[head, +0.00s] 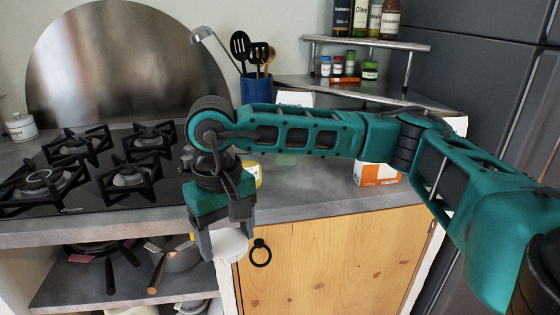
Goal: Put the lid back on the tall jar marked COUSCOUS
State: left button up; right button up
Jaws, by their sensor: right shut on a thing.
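My right gripper (222,236) points down in front of the counter's front edge, shut on a round white lid (231,246) with a ribbed rim. The lid is held in the air, before the open shelf and the wooden door. No jar marked COUSCOUS can be made out. A container with a yellowish label (258,174) stands on the counter behind my right arm, mostly hidden, and I cannot read it. My left gripper is not in view.
The gas hob (100,172) fills the counter's left. A white lidded canister (20,127) stands at far left. Counter (312,200) is clear right of the gripper.

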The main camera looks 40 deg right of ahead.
aim_at(252, 162)
jog(key=i+z, duration=0.2)
jog(key=z, duration=0.75)
